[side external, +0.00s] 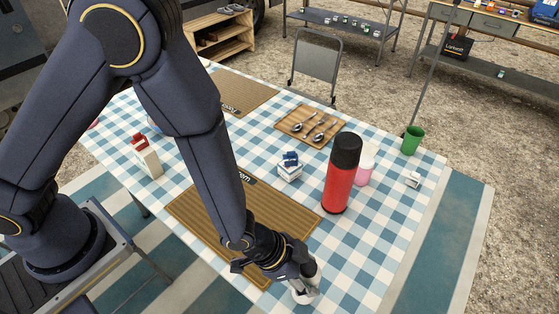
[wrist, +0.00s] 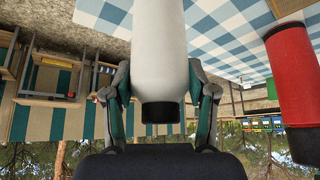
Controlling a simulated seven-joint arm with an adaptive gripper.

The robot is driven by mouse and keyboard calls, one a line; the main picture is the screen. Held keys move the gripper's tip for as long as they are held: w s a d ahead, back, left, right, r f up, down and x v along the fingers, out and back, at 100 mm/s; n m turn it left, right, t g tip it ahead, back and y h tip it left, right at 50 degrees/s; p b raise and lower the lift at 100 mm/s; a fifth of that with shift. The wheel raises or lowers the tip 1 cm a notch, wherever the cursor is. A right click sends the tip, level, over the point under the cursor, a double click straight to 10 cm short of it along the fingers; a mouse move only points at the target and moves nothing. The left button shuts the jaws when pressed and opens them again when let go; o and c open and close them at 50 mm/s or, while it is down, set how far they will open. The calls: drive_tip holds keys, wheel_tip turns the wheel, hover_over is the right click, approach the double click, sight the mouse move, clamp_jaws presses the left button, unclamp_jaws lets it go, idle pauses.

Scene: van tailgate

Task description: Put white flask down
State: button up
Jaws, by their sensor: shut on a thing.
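The white flask (wrist: 160,55) is between my gripper's fingers, with its dark cap (wrist: 160,112) showing in the wrist view. That view is upside down, with the table at the top. My gripper (side external: 304,280) is shut on the flask near the front edge of the checked table (side external: 385,215). In the side external view only a small white part of the flask (side external: 304,296) shows past my gripper. I cannot tell whether its base touches the table.
A tall red flask with a black lid (side external: 340,180) stands nearby, beside a pink item (side external: 366,165). A ribbed mat (side external: 215,220) lies left of my gripper. Small blue-white boxes (side external: 290,166), a spoon board (side external: 290,122) and a green cup (side external: 412,140) are farther back.

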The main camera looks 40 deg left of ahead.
drive_tip(key=shift+f, duration=1.4)
drive_tip(key=shift+f, duration=0.2)
drive_tip(key=o, duration=1.3)
drive_tip(key=shift+r, duration=0.15)
